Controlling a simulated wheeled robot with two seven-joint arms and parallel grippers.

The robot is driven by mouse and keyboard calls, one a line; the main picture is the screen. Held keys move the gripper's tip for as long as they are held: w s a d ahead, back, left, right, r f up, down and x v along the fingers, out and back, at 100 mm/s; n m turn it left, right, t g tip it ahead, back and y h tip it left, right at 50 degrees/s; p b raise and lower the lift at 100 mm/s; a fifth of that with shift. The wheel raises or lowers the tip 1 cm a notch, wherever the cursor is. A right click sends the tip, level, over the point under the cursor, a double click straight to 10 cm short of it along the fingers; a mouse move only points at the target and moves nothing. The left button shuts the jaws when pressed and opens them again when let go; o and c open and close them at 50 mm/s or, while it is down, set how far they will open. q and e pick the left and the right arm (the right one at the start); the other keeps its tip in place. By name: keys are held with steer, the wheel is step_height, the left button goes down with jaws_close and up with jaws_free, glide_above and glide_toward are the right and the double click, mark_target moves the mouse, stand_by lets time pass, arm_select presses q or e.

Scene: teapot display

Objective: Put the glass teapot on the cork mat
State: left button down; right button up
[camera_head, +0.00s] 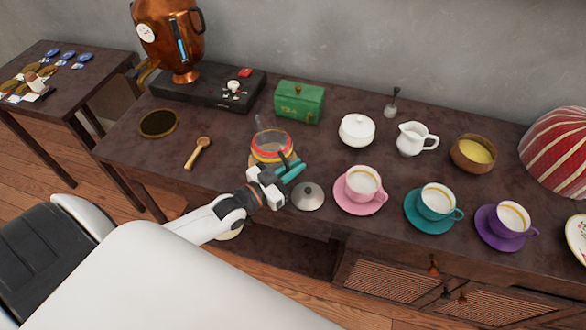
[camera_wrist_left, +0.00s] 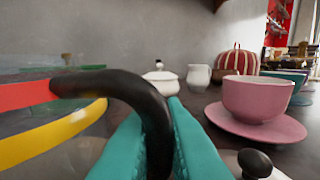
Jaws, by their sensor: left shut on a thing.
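The glass teapot (camera_head: 272,147), with red and yellow bands, is upright near the front middle of the dark table. In the left wrist view its red band (camera_wrist_left: 25,96) and black handle (camera_wrist_left: 120,92) are close up. My left gripper (camera_head: 291,170) is shut on the handle, its teal fingers (camera_wrist_left: 165,140) on either side of it. I cannot tell whether the teapot's base touches the table. A round mat (camera_head: 158,123) with a dark top and tan rim, seemingly the cork mat, lies bare to the left. My right gripper is not in view.
A wooden spoon (camera_head: 198,152) lies between mat and teapot. A loose lid (camera_head: 308,197) is right of my gripper, beside the pink cup (camera_head: 361,184). A green tea box (camera_head: 299,102), black tray (camera_head: 208,94) and copper urn (camera_head: 172,38) stand behind.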

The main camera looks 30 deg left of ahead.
arm_select(q)
steer(key=shift+f, duration=0.15)
steer(key=c, duration=1.9)
jaws_free()
steer(key=shift+f, duration=0.15)
steer(key=o, duration=0.4)
steer(key=shift+s, duration=0.2)
steer(key=v, duration=1.1)
steer(key=shift+s+a+r, duration=0.15)
steer(key=shift+s+r, duration=0.1)
steer(key=shift+s, duration=0.1)
steer(key=shift+s, duration=0.1)
